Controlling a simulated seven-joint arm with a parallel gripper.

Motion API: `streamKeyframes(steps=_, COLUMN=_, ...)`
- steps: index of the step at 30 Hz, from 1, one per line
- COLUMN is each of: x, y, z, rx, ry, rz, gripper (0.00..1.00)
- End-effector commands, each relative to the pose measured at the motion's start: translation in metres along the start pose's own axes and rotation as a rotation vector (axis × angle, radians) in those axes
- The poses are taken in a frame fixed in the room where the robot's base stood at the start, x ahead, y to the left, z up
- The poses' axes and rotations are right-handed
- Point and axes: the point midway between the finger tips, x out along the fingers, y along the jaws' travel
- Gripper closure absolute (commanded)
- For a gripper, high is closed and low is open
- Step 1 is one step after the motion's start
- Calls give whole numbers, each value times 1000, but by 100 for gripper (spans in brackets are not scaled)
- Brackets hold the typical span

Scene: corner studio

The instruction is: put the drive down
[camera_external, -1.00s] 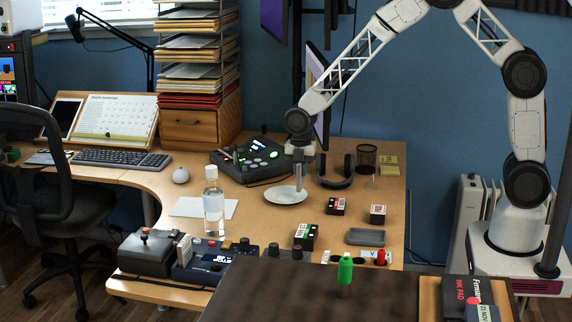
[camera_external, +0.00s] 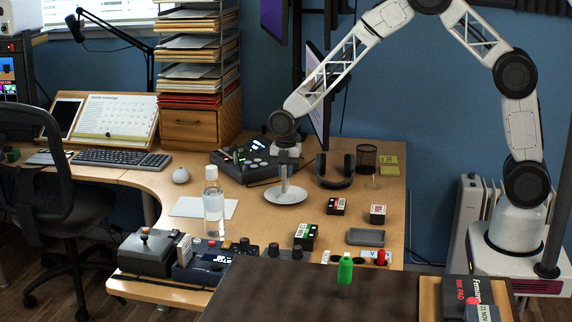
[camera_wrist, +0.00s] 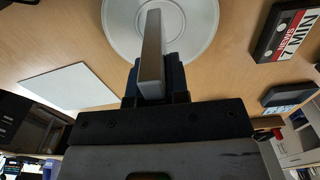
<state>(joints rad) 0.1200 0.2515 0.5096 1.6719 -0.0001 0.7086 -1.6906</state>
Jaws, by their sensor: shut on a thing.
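The drive (camera_wrist: 151,50), a slim silver-grey bar, stands out from between the dark jaws of my gripper (camera_wrist: 154,85) in the wrist view. My gripper is shut on it. In the external view my gripper (camera_external: 284,174) points down above a round white plate (camera_external: 286,198), and the drive is a thin upright strip below the jaws. The plate also shows behind the drive in the wrist view (camera_wrist: 192,40). I cannot tell whether the drive's lower end touches the plate.
A water bottle (camera_external: 213,205) and white paper (camera_external: 190,206) lie left of the plate. A control box (camera_external: 240,162) is behind it, headphones (camera_external: 335,180) to the right. Small labelled cassettes (camera_external: 336,206) sit front right. Bare desk surrounds the plate.

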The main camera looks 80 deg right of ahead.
Motion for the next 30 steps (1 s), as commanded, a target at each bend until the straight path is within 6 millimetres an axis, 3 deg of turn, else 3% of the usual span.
streamKeyframes(steps=8, x=26, y=0, z=0, rx=0, ry=0, rz=-1, gripper=100)
streamKeyframes(steps=22, x=31, y=0, z=0, rx=0, ry=0, rz=0, gripper=100)
streamKeyframes(steps=23, x=31, y=0, z=0, rx=0, ry=0, rz=0, gripper=83)
streamKeyframes(steps=24, x=31, y=0, z=0, rx=0, ry=0, rz=0, gripper=77)
streamKeyframes(steps=27, x=31, y=0, z=0, rx=0, ry=0, rz=0, gripper=61)
streamKeyframes(steps=30, x=31, y=0, z=0, rx=0, ry=0, rz=0, gripper=59)
